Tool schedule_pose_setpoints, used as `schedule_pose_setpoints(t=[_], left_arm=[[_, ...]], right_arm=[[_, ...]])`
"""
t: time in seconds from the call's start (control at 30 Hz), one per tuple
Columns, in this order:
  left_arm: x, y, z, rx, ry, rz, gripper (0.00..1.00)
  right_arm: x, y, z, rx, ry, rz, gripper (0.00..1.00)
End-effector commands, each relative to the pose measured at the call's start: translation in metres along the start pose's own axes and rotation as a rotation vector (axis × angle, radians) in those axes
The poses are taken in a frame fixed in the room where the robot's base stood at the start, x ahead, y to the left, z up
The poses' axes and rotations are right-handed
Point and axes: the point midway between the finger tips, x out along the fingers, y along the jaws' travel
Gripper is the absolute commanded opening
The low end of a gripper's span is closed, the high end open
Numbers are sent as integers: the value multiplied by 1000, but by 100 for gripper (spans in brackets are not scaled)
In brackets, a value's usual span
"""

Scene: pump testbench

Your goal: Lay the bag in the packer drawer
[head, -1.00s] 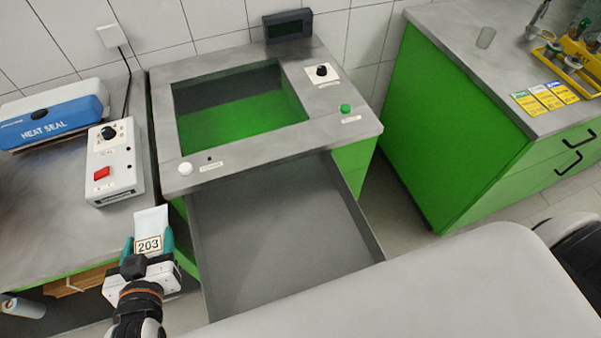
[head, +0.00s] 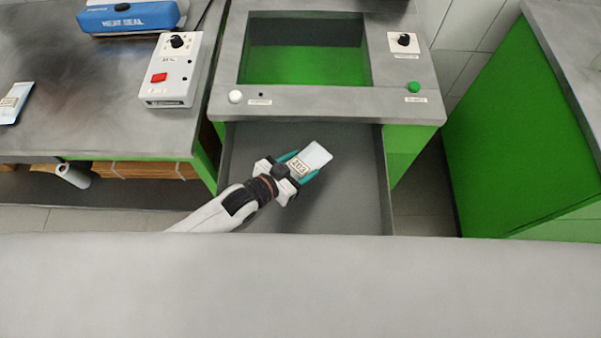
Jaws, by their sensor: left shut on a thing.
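The bag (head: 317,155) is a small white pouch with a tan label reading 203. My left gripper (head: 303,165) is shut on the bag, its teal fingers on either side of it. The bag points up and to the right in the picture. The packer drawer (head: 356,190) is a grey tray pulled out from under the packer's top. The gripper and bag are over the drawer's middle; I cannot tell how high above its floor. The drawer's near part is hidden by my own body. My right gripper is not in view.
The packer (head: 320,101) has a green-floored opening, a white button (head: 235,96), a green button (head: 413,87) and a knob. A control box (head: 172,85) and a blue heat sealer (head: 130,17) stand on the left bench. Another bag (head: 14,101) lies there at the far left.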

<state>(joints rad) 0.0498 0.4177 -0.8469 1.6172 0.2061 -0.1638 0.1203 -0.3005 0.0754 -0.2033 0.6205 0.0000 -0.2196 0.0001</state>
Motion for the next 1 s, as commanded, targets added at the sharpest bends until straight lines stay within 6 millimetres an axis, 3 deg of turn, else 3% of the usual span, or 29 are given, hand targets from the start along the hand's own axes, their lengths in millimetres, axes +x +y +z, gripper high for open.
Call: schedule_pose_setpoints(t=[0.4,0.83,0.87,1.0], left_arm=[[20,0,-45,1,-2,1,32],[22,0,-53,1,-2,1,32],[22,0,-53,1,-1,1,61],[22,0,-52,1,-1,1,82]], right_arm=[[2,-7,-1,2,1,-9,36],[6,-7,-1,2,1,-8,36],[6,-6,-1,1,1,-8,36],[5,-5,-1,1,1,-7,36]])
